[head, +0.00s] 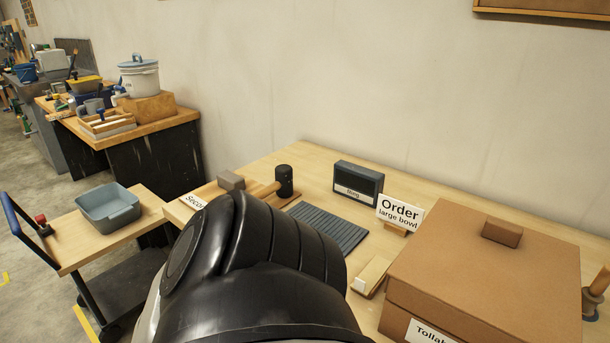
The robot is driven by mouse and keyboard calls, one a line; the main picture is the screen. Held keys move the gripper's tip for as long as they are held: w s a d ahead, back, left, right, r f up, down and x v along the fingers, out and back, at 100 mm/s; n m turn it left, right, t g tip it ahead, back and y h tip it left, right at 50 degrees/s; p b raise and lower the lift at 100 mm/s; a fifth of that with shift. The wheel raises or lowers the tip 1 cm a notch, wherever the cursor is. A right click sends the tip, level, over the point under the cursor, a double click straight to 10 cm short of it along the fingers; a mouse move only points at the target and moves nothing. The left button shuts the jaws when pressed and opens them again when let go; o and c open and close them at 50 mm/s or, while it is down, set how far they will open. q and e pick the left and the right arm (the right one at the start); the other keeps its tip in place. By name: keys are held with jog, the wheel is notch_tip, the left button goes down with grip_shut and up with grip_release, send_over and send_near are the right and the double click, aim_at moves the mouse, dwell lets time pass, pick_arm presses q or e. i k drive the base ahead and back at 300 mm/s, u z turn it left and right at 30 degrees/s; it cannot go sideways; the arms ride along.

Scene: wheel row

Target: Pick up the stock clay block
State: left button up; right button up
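A small grey-brown block (231,181) sits on the worktable near its left end, behind a white card (194,201) that reads "Secon…" and is partly hidden. I cannot tell for sure whether this is the stock clay block. A large brown box (480,275) stands at the right of the table, with a small brown block (502,231) on its lid. A label on its front starts "Tollab…" and is cut off. A black part of my own arm fills the lower middle and hides the table's front. Neither gripper shows.
A black-headed mallet (284,181), a grey ribbed mat (328,228), a dark scale-like box (357,184) and an "Order large bowl" card (399,212) occupy the table (430,183). A cart with a grey-blue tub (108,208) stands left. The wall closes the back.

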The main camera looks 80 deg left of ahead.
aim_at(227, 180)
jog(key=u, duration=2.8)
